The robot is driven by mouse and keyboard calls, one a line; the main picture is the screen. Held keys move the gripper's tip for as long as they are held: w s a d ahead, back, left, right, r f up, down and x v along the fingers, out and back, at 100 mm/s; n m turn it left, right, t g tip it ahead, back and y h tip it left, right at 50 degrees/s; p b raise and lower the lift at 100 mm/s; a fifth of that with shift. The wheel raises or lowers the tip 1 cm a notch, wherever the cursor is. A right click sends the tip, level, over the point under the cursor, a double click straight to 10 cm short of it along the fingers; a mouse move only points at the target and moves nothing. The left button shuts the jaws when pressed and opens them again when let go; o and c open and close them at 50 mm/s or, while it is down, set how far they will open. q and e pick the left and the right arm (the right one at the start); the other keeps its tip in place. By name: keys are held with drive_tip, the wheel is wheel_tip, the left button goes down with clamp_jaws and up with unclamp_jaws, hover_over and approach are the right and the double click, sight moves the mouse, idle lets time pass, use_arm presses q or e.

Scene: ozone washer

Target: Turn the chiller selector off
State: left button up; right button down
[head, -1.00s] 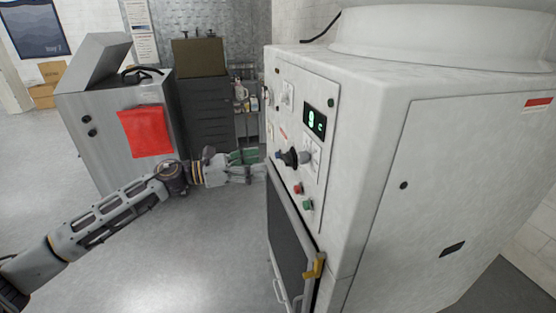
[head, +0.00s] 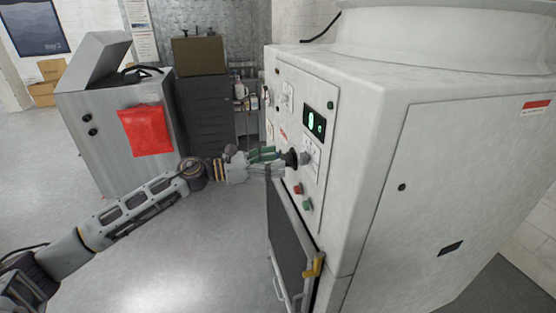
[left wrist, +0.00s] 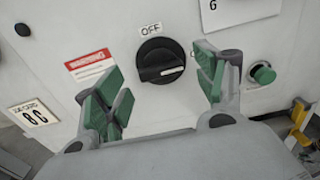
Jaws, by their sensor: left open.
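The selector is a round black knob (left wrist: 160,62) with a white pointer line, under an OFF label (left wrist: 151,28) in the left wrist view. The pointer line lies to the right, not up at OFF. A black knob (head: 291,158) also shows on the white machine's panel in the head view. My left gripper (head: 276,161) is beside it there. In the left wrist view my left gripper (left wrist: 160,90) is open, its green-padded fingers either side of the knob with gaps. Depth to the knob is hard to tell. My right gripper is out of view.
The white machine (head: 375,115) has a lit display (head: 315,121), a red button (head: 298,189) and a green button (head: 308,205). Below are a dark door (head: 291,235) and yellow latch (head: 318,265). A steel cabinet (head: 105,130) stands left. Floor between is clear.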

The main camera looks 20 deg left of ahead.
use_arm(q)
drive_tip(key=shift+w+d, duration=0.4)
drive_tip(key=shift+d, duration=0.2)
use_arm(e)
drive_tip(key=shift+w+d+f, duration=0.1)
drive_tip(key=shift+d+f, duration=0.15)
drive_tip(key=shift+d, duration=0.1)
use_arm(q)
drive_tip(key=c, duration=1)
drive_tip(key=shift+c, duration=0.2)
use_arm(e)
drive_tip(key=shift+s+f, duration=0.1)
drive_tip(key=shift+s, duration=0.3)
